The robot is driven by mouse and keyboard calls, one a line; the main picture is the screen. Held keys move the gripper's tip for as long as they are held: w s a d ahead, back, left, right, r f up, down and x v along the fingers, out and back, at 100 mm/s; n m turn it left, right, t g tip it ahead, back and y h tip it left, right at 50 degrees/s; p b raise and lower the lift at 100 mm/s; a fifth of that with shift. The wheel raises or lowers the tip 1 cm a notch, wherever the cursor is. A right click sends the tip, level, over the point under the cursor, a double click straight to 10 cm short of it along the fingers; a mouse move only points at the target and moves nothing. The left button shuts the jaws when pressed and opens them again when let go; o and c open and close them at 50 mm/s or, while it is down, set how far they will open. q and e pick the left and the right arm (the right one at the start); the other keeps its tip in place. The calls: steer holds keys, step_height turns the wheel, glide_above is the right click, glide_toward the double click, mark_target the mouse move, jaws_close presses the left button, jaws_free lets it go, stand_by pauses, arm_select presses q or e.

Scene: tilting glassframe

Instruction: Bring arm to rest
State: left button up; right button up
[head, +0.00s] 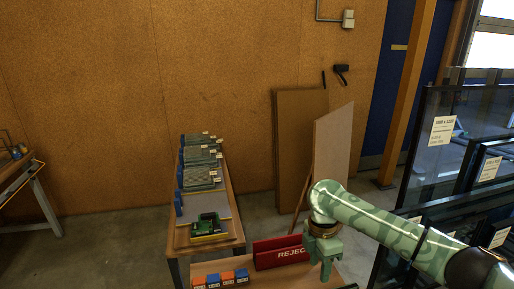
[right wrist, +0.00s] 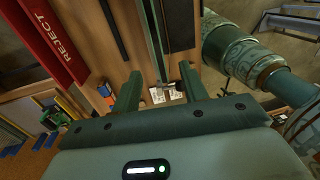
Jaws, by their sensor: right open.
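My right arm (head: 385,222) comes in from the right in the head view, bent at the elbow. My right gripper (head: 325,270) hangs down from it over the right part of the near wooden table (head: 302,275), beside the red REJECT panel (head: 280,252). In the right wrist view the two fingers of the right gripper (right wrist: 160,84) stand apart with nothing held between them. Small white labels (right wrist: 162,96) show beyond the fingers. My left arm and gripper are not in view.
A long bench (head: 177,240) carries grey-and-blue racks (head: 200,157) and a green circuit board (head: 208,225). Small blue and orange boxes (head: 227,278) stand at the front. Dark glass panes (head: 440,165) stand close on the right. Brown boards (head: 298,130) lean on the back wall.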

steer(key=s+a+f+m+t+y, duration=0.3)
steer(key=s+a+f+t, duration=0.2)
steer(key=s+a+f, duration=0.4)
steer(key=s+d+r+m+t+h, duration=0.25)
steer(key=s+d+m+h, duration=0.2)
steer(key=s+d, duration=0.35)
steer(key=s+d+r+m+t+h, duration=0.1)
steer(key=s+d+r+m+h, duration=0.35)
steer(key=d, duration=0.65)
steer(key=s+a+f+g+y+b, duration=0.1)
steer(key=s+a+f+b, duration=0.1)
steer(key=f, duration=0.9)
steer(key=s+a+f+m+g+y+b, duration=0.1)
steer(key=f+y+b, duration=0.15)
steer(key=f, duration=0.85)
steer(key=s+a+f+g+y+b, duration=0.1)
steer(key=s+a+f+b, duration=0.15)
steer(key=f, duration=0.75)
steer(key=s+f+m+g+y+b, duration=0.1)
steer(key=s+f+b, duration=0.2)
steer(key=s+f, duration=0.7)
steer(key=s+f+m+g+b, duration=0.2)
steer(key=s+f+b, duration=0.2)
steer(key=s+f, duration=0.6)
step_height(320, 180, down, 5)
steer(key=shift+d+r+y, duration=0.15)
steer(key=shift+d+y, duration=0.15)
steer(key=shift+y, duration=0.05)
